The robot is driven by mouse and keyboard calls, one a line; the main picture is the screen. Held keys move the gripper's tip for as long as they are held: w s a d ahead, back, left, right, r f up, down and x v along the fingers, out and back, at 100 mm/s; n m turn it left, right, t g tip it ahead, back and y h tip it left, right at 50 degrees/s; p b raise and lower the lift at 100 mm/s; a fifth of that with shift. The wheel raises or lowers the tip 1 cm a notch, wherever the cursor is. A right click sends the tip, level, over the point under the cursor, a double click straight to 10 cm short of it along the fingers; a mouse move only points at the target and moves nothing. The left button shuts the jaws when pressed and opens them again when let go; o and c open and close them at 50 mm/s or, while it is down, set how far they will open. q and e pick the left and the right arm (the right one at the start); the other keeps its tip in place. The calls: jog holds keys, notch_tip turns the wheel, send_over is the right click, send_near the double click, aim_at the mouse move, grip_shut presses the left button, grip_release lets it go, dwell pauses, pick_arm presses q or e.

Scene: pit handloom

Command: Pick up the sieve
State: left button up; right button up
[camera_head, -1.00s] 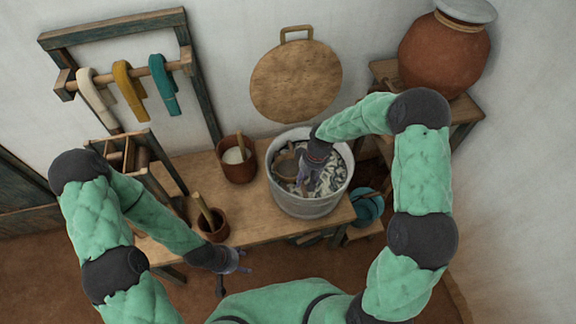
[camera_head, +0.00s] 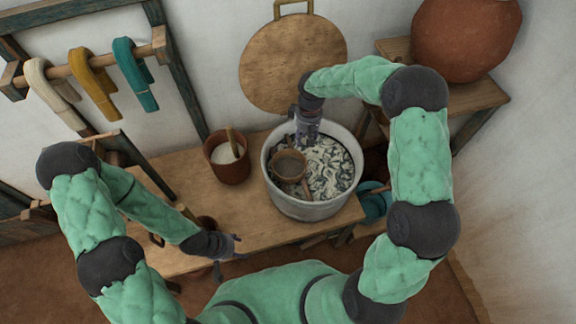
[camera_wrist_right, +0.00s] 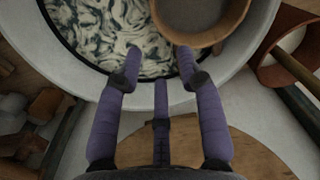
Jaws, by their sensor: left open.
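The sieve (camera_head: 290,166) is a round brown-rimmed bowl with a wooden handle, resting in the grey metal tub (camera_head: 310,208). It also shows at the top of the right wrist view (camera_wrist_right: 205,22). My right gripper (camera_head: 305,132) is over the tub's far rim, just behind the sieve. Its fingers are spread in the wrist view (camera_wrist_right: 158,62). One fingertip is close to the sieve's rim; I cannot tell if it touches. Nothing is between the fingers. My left gripper (camera_head: 236,246) is open and empty at the table's front edge.
The tub holds pale streaked contents (camera_head: 335,165). A brown pot (camera_head: 228,168) with white contents and a stick stands left of the tub on the wooden table (camera_head: 250,215). A round board (camera_head: 292,62) leans on the wall. A large clay jar (camera_head: 465,40) stands at right.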

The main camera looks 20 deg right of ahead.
jog(key=b, duration=0.2)
send_over(301, 160)
jog(key=d, duration=0.1)
notch_tip(301, 160, down, 5)
jog(key=f, duration=0.1)
jog(key=f+b, duration=0.1)
jog(key=f, duration=0.1)
jog(key=f+b, duration=0.1)
jog(key=f, duration=0.1)
jog(key=shift+w+a+f, duration=0.2)
jog(key=shift+w+a, duration=0.1)
jog(key=shift+w, duration=0.1)
grip_shut()
